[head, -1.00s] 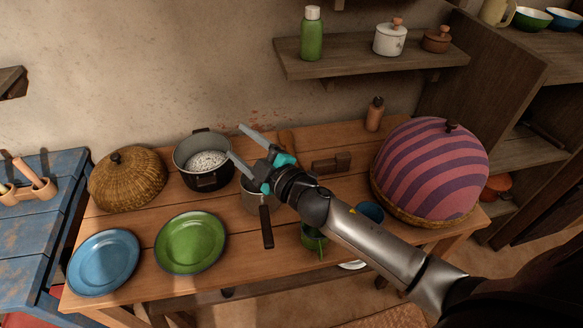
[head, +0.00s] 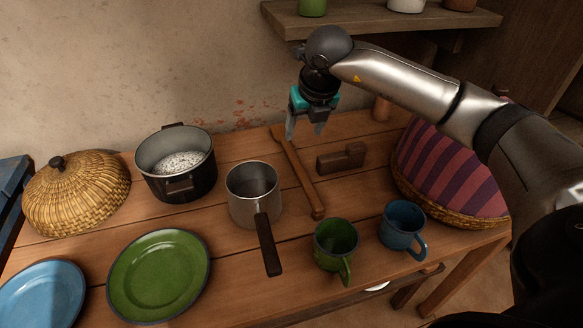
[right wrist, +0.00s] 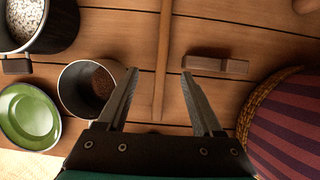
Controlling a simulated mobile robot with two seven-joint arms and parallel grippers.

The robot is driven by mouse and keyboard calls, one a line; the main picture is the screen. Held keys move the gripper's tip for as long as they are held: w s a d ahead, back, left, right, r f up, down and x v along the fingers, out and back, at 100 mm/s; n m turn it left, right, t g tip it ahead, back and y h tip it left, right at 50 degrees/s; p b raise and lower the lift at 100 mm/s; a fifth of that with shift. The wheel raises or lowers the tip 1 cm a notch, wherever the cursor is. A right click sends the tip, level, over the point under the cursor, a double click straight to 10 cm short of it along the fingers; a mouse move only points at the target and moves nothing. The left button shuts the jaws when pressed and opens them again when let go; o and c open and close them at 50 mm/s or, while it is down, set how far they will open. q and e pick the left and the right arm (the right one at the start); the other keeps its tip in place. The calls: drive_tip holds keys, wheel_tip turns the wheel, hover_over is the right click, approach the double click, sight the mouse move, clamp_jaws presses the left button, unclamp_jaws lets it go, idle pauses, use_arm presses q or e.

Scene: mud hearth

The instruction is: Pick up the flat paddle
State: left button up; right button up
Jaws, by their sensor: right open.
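The flat paddle (head: 302,180), a long narrow wooden piece, lies on the wooden table between the saucepan and a small wooden block. Its far end is partly behind my right gripper in the head view. My right gripper (head: 304,133) points down above the far part of the paddle, open and empty. In the right wrist view the paddle (right wrist: 163,50) runs lengthwise through the gap between the open fingers (right wrist: 163,88), apart from both. My left gripper is not in view.
The grey saucepan (head: 242,207) is left of the paddle, and the wooden block (head: 341,159) is right of it. A green mug (head: 334,241) and a blue mug (head: 398,232) stand in front. A black pot (head: 186,187) and striped domed basket (head: 452,175) flank the area.

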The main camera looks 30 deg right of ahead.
drive_tip(key=b, duration=0.2)
approach(297, 163)
drive_tip(key=shift+w+f, duration=0.25)
drive_tip(key=shift+f, duration=0.05)
drive_tip(key=shift+x, duration=1.5)
drive_tip(key=shift+w+f+b, duration=0.1)
drive_tip(key=shift+f+b, duration=0.1)
drive_tip(key=shift+b, duration=0.1)
drive_tip(key=b+x, duration=0.1)
drive_tip(key=x, duration=0.2)
drive_tip(key=shift+f, duration=0.3)
use_arm(q)
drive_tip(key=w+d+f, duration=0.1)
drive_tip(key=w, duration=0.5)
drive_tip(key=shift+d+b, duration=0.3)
drive_tip(key=shift+b, duration=0.05)
use_arm(e)
drive_tip(key=shift+w+d+f, duration=0.15)
drive_tip(key=shift+w+f, duration=0.05)
drive_tip(key=shift+f, duration=0.25)
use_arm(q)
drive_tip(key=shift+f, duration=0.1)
use_arm(e)
drive_tip(key=shift+c, duration=0.3)
clamp_jaws()
